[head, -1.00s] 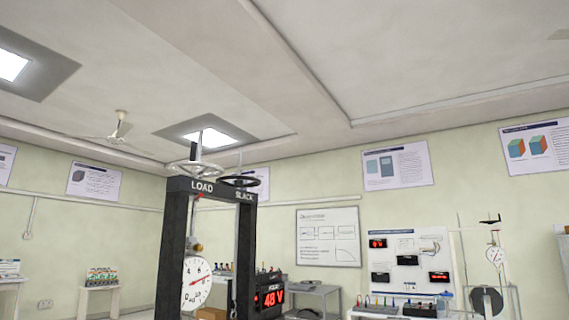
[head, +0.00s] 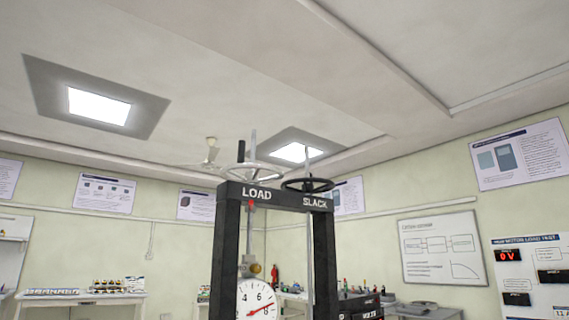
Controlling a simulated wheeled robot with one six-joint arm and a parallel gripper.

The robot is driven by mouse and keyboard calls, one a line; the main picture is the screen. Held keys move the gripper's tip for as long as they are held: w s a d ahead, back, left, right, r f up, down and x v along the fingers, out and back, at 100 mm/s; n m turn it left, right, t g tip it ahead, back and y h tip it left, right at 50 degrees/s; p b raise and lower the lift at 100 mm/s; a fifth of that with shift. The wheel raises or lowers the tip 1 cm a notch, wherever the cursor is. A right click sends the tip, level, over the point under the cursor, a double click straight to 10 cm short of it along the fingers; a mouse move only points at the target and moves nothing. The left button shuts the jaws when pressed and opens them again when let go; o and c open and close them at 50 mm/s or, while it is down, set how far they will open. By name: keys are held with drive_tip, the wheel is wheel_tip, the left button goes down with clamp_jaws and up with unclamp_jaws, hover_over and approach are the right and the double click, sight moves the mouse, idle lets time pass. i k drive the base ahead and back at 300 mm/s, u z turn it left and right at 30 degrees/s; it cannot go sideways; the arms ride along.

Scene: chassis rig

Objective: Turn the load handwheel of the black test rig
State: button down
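The black test rig (head: 226,245) stands a little right of centre in the head view, its lower part cut off by the bottom edge. Its top beam carries the words LOAD and SLACK. The load handwheel (head: 252,171) is a light grey wheel with a dark upright handle, above the word LOAD. A black handwheel (head: 307,185) sits on the right, above SLACK. A white dial (head: 257,300) with a red needle hangs inside the frame. My gripper is not in view.
Benches with small apparatus (head: 84,294) stand along the back left wall. A grey table (head: 428,311) is behind the rig at right. A wall panel (head: 530,270) with red displays is at far right. The floor is out of view.

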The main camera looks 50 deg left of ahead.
sight(251, 177)
drive_tip(key=z, duration=0.05)
drive_tip(key=i, duration=0.85)
drive_tip(key=u, duration=1.8)
